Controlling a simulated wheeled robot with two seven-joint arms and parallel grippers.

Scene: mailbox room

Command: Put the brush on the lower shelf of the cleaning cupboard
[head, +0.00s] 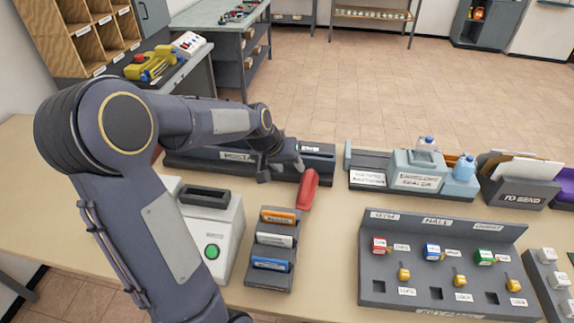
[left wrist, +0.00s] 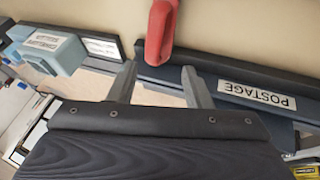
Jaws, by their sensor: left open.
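A red object with a hole near its end, which looks like the brush (head: 308,188), lies on the table at the front of the postage unit. In the left wrist view the red handle (left wrist: 160,30) lies ahead of the gap between my fingers, apart from them. My left gripper (head: 285,166) is open and empty over the postage unit, just left of the red handle. The fingers also show in the left wrist view (left wrist: 158,82). A dark grey open cupboard (head: 459,33), possibly the cleaning cupboard, stands far off at the upper right with an orange item inside. My right gripper is out of view.
The long dark postage unit (head: 215,166) lies under my left gripper. An envelope sealer (head: 416,170), a stamp rack (head: 275,248), a white machine with a green button (head: 222,232) and a key board (head: 425,265) crowd the table. The tiled floor beyond is clear.

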